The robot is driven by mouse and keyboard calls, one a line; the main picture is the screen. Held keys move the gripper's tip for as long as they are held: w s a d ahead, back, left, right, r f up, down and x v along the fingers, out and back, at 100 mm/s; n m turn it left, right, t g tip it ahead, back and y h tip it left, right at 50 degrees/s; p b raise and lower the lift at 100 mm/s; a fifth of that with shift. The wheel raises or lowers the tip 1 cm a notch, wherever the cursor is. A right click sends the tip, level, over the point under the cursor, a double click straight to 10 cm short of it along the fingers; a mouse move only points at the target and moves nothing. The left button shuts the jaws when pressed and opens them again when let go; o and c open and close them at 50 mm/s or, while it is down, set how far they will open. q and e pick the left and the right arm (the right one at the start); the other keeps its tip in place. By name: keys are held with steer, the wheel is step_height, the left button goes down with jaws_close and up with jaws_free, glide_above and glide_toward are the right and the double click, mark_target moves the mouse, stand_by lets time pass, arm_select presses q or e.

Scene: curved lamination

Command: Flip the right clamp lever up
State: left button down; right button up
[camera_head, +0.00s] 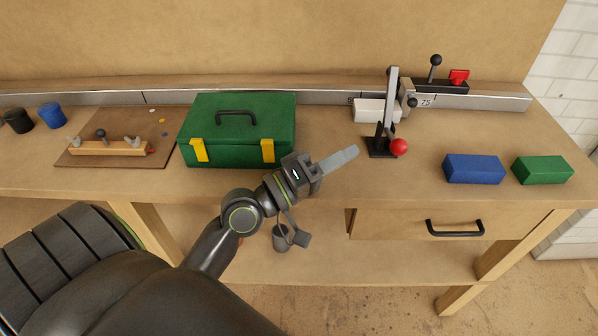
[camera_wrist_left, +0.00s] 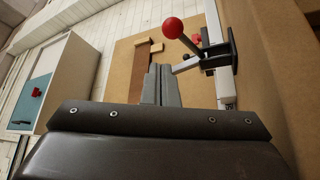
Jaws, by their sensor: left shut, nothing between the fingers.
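In the left wrist view the red ball (camera_wrist_left: 173,28) is on a thin rod running to the black bracket. My left gripper (camera_head: 356,151) is shut and empty. Its fingertips point at the clamp from the left, a short way from the base and ball. The fingers (camera_wrist_left: 161,72) also show below the ball in the wrist view. My right gripper is not seen.
A green toolbox (camera_head: 238,128) stands left of my gripper. A white block (camera_head: 375,110) and a metal fence (camera_head: 320,98) lie behind the clamp. Blue (camera_head: 473,168) and green (camera_head: 542,170) blocks lie to its right. The bench between toolbox and clamp is clear.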

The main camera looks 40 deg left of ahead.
arm_select(q)
steer(key=r+v, duration=0.2)
steer(key=v, duration=0.6)
steer(key=shift+s+a+b, duration=0.2)
steer(key=shift+s+b, duration=0.1)
